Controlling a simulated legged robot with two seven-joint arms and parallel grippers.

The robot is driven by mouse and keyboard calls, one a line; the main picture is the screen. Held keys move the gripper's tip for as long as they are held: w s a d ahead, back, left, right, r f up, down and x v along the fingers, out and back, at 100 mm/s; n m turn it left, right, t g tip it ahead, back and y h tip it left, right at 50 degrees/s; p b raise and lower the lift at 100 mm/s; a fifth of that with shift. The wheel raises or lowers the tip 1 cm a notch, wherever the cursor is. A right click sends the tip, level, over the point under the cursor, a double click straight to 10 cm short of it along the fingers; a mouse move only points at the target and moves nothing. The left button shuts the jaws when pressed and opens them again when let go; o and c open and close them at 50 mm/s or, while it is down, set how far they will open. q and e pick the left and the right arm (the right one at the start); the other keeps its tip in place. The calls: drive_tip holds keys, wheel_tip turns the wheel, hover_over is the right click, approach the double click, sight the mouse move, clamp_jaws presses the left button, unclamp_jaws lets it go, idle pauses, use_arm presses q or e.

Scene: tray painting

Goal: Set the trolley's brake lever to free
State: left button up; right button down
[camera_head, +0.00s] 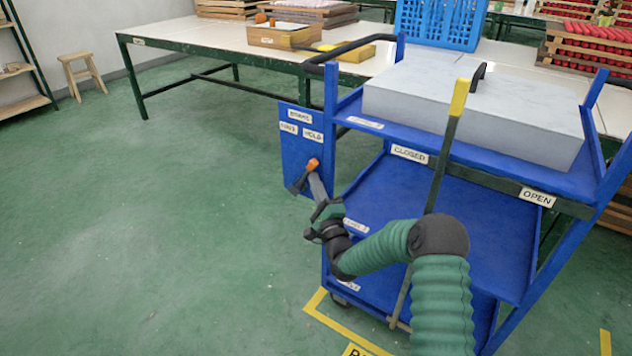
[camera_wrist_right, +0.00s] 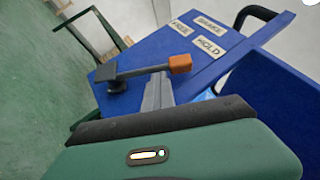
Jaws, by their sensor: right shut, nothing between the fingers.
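The blue trolley (camera_head: 365,195) carries a blue brake panel (camera_head: 300,155) at its left end. Its labels read BRAKE, FREE (camera_wrist_right: 180,27) on the left and HOLD (camera_wrist_right: 210,48) on the right. The dark brake lever (camera_wrist_right: 145,71) runs from its pivot to an orange knob (camera_wrist_right: 180,64), which also shows in the head view (camera_head: 313,164). The lever leans right, to the HOLD side. My right gripper (camera_head: 315,180) is shut and empty, its tips right at the lever just below the knob. I cannot tell if they touch. My left gripper is not in view.
A tall yellow-tipped lever (camera_head: 459,98) stands by the CLOSED and OPEN labels, close to my right arm. A pale lidded box (camera_head: 470,110) sits on the trolley top. A long table (camera_head: 215,42) stands behind. The green floor (camera_head: 150,220) at left is clear.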

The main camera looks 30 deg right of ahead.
sight(310, 171)
drive_tip(key=shift+w+a+r+n+g+y+p, duration=0.1)
drive_tip(key=shift+w+r+n+g+y+p, duration=0.35)
drive_tip(key=shift+p, duration=0.95)
drive_tip(key=shift+w+a+r+n+g+h+p, duration=0.25)
drive_tip(key=shift+r+p, duration=0.35)
drive_tip(key=shift+p, duration=0.75)
drive_tip(key=shift+w+r+n+g+y+p, duration=0.1)
drive_tip(key=shift+r+n+g+y+p, duration=0.4)
drive_tip(key=shift+p, duration=0.9)
drive_tip(key=w+n+g+p, duration=0.1)
drive_tip(key=p, duration=0.2)
drive_tip(key=w+a+r+n+g+p, duration=0.1)
drive_tip(key=p, duration=0.2)
drive_tip(key=w+g+p, duration=0.1)
drive_tip(key=g+p, duration=0.1)
drive_tip(key=p, duration=0.1)
drive_tip(key=shift+w+a+r+n+y+p, duration=0.15)
drive_tip(key=shift+w+a+n+y+p, duration=0.1)
drive_tip(key=shift+n+y+p, duration=0.15)
drive_tip(key=shift+w+a+f+n+g+p, duration=0.15)
drive_tip(key=shift+w+n+g+p, duration=0.1)
drive_tip(key=shift+w+g+p, duration=0.2)
drive_tip(key=shift+w+a+f+n+g+p, duration=0.15)
drive_tip(key=shift+w+n+g+p, duration=0.15)
drive_tip(key=shift+g, duration=0.25)
drive_tip(key=shift+w+a+f, duration=0.15)
drive_tip(key=shift+w, duration=0.2)
drive_tip(key=shift+w+a, duration=0.1)
drive_tip(key=shift+p, duration=0.3)
